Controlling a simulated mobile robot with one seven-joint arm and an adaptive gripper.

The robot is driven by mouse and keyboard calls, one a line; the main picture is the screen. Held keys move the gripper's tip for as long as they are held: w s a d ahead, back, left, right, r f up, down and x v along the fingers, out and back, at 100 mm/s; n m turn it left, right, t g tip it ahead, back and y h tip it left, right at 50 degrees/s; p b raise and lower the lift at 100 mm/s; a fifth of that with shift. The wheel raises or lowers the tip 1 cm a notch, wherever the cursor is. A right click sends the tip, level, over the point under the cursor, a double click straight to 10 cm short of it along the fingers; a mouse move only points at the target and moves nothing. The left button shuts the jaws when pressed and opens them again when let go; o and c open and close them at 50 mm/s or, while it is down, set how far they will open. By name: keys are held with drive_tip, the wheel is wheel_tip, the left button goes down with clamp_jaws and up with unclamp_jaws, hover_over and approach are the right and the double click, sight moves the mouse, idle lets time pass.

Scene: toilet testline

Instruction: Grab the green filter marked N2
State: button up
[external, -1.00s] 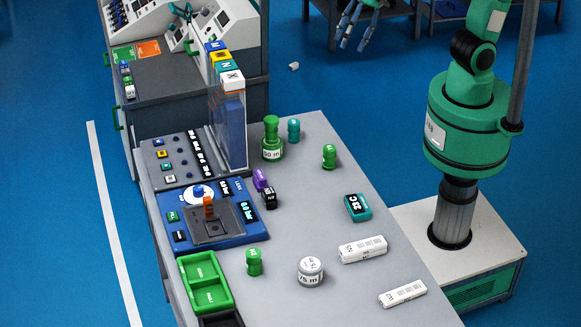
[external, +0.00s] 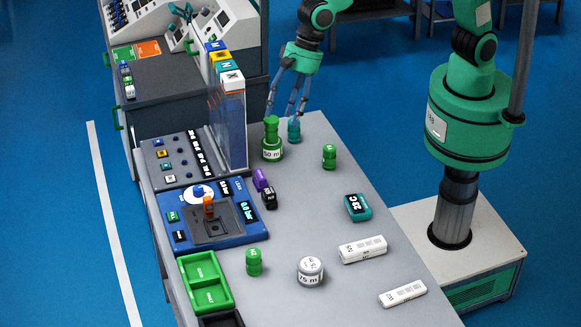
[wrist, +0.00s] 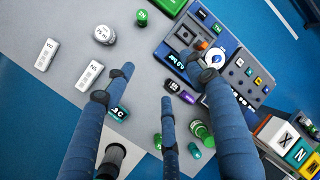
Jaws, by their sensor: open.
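Several small green cylinders stand on the table; I cannot read N2 on any. One green cylinder (external: 329,156) stands at the far right and shows in the wrist view (wrist: 157,142). Another green cylinder (external: 254,262) stands by the green tray, also in the wrist view (wrist: 142,17). A taller green piece on a wider base (external: 272,145) and a teal cylinder (external: 294,131) stand at the far end. My three-fingered gripper (external: 285,112) is open and empty above these last two, its fingers partly overlapping them in the external view. Whether it touches them is unclear.
A blue device (external: 238,230) with an orange piece and a green tray (external: 222,288) line the left edge. A clear-sided column (external: 231,125) stands close left of my gripper. A teal timer (external: 358,207), white jar (external: 311,270) and white boxes (external: 362,249) lie right, with bare table between.

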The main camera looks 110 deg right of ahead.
drive_tip(key=w+a+f+m+p, duration=0.1)
drive_tip(key=w+a+f+m, duration=0.5)
drive_tip(key=f, duration=0.4)
drive_tip(key=m+p, duration=0.2)
drive_tip(key=m, duration=0.2)
approach(254, 252)
drive_tip(key=r, duration=0.2)
drive_tip(key=shift+w+d+f+g+y, duration=0.1)
drive_tip(key=shift+w+d+g+y, duration=0.1)
drive_tip(key=shift+w+g+y, duration=0.1)
drive_tip(key=shift+f, duration=0.15)
drive_tip(key=shift+b+x, duration=0.3)
drive_tip(key=shift+x, duration=3.9)
drive_tip(key=shift+f, duration=0.15)
drive_tip(key=shift+s+x, duration=0.2)
drive_tip(key=shift+x, duration=2.3)
drive_tip(key=shift+d, duration=0.1)
